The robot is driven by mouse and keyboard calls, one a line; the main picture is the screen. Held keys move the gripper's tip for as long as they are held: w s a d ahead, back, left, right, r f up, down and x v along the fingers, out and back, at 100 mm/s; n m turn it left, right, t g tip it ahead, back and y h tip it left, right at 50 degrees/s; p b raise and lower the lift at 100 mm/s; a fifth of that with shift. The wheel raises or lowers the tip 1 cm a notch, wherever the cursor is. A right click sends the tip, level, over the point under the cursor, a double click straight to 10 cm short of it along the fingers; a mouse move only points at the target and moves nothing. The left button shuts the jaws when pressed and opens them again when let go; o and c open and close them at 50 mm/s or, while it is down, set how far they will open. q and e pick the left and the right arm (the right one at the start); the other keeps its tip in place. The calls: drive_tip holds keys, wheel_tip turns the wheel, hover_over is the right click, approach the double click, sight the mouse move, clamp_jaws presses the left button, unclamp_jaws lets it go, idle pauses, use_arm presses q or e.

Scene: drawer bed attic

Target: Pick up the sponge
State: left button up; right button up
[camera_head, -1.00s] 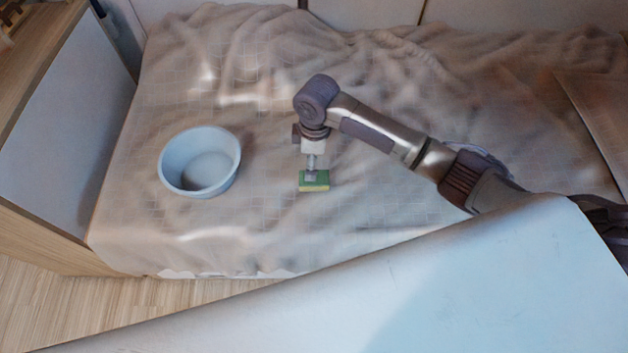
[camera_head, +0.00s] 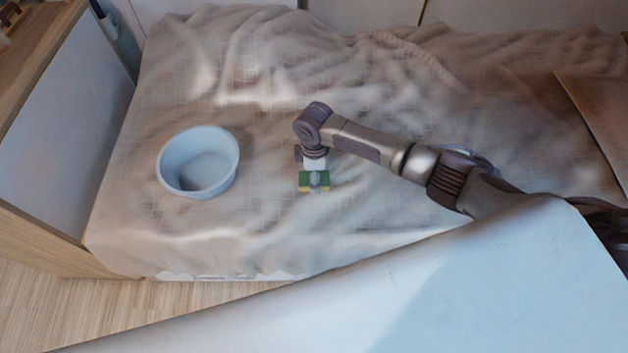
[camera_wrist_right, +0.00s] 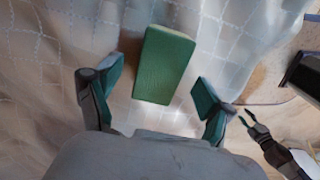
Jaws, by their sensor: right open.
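The sponge (camera_head: 304,185), green on top with a yellow layer below, lies on the rumpled bed cover. My right gripper (camera_head: 317,184) points down at it and partly hides it in the head view. In the right wrist view the sponge's green face (camera_wrist_right: 164,65) shows between and ahead of the fingers of my right gripper (camera_wrist_right: 158,88). The fingers are spread, with a gap on each side of the sponge. My left gripper (camera_wrist_right: 247,122) seems to show small at the right of the wrist view; its opening is unclear.
A pale blue bowl (camera_head: 198,162) stands on the bed cover (camera_head: 260,225), left of the sponge. A wooden cabinet (camera_head: 60,130) borders the bed at left. A large white surface (camera_head: 400,290) crosses the foreground. The cover between bowl and sponge is clear.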

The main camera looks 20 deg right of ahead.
wheel_tip(320, 180, down, 2)
drive_tip(key=shift+f, duration=0.2)
drive_tip(key=c, duration=1)
drive_tip(key=shift+r, duration=0.15)
drive_tip(key=shift+c, duration=0.2)
wheel_tip(320, 180, up, 4)
drive_tip(key=shift+r, duration=0.15)
drive_tip(key=s+d+r+p, duration=0.1)
drive_tip(key=s+d+r, duration=0.5)
drive_tip(key=d, duration=0.3)
drive_tip(key=shift+s+d+r+p, duration=0.15)
drive_tip(key=shift+s+r+p, duration=0.1)
drive_tip(key=shift+s+p, duration=0.25)
